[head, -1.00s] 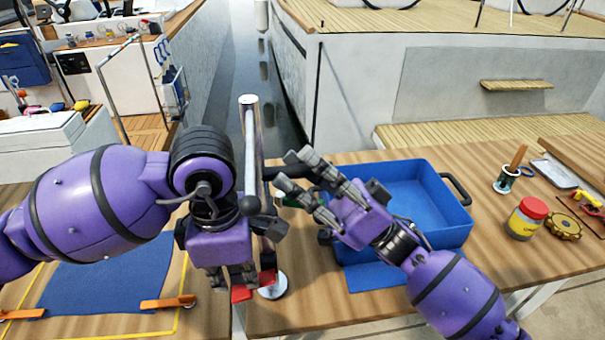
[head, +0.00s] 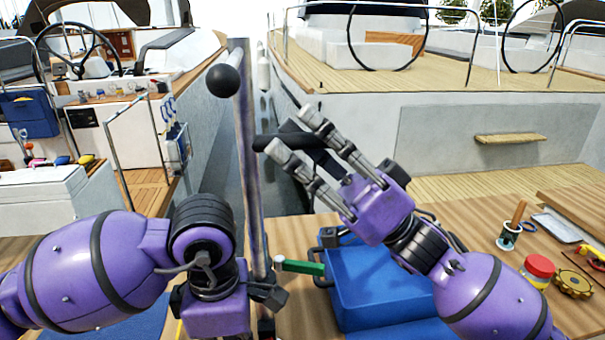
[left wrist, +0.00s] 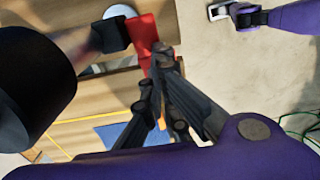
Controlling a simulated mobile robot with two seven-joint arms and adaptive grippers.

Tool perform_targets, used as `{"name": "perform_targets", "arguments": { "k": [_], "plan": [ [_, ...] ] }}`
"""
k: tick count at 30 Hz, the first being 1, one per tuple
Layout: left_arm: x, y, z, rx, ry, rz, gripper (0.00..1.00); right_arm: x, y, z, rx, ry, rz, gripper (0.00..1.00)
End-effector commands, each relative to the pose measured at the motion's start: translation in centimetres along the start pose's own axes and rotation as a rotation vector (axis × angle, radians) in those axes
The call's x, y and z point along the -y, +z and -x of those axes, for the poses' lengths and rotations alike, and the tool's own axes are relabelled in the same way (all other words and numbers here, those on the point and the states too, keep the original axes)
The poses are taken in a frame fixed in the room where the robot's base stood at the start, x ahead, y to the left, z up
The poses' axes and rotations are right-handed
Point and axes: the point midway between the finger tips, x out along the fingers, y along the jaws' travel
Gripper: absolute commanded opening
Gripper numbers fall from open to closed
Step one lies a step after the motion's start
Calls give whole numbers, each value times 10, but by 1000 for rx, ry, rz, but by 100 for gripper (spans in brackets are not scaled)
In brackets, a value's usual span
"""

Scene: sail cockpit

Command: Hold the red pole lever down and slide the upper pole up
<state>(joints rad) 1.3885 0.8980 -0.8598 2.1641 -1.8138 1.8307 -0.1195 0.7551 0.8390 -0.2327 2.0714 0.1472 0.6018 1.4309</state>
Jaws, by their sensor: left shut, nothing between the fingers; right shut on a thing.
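The silver upper pole (head: 247,170) stands upright left of centre in the head view, with a black ball knob (head: 223,80) near its top. A black handle (head: 261,144) juts right from the pole. My right gripper (head: 291,131) is shut on this handle. The red pole lever (left wrist: 145,36) shows in the left wrist view, just beyond the fingertips of my left gripper (left wrist: 160,55). The left gripper is shut and empty, with its tips at or touching the lever; I cannot tell if the lever is pressed.
A blue bin (head: 375,285) sits on the wooden table right of the pole, with a green bar (head: 300,267) at its left. A red-lidded jar (head: 537,270) and a toothed brass disc (head: 573,284) stand farther right. Boats lie behind.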

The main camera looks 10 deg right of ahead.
Motion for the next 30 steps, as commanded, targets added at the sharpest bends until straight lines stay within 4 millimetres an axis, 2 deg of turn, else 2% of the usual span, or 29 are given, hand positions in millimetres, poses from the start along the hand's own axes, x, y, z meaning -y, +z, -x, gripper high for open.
{"name": "perform_targets", "arguments": {
  "k": [1, 4, 5, 9, 20, 23, 30],
  "plan": [
    [0, 1, 0, 2, 0, 0, 0, 2, -6, -4, -6, -6, 11, 0],
    [0, 1, 1, 2, 0, 0, 0, 2, -7, -4, -7, -7, 12, 0],
    [0, 1, 1, 2, 0, 0, 0, 2, -7, -4, -7, -7, 12, 17],
    [0, 1, 1, 2, 0, -1, 0, 2, -6, -4, -6, -6, 10, 36],
    [0, 1, 0, 2, -1, -1, 0, 0, -3, 1, -3, -3, 5, 36],
    [0, 1, 0, 2, -1, -1, 0, 0, -2, 12, -2, 1, 4, 36],
    [0, 0, 0, 1, -1, 0, 0, 0, -3, 62, -2, 2, 5, 36]
  ]
}}
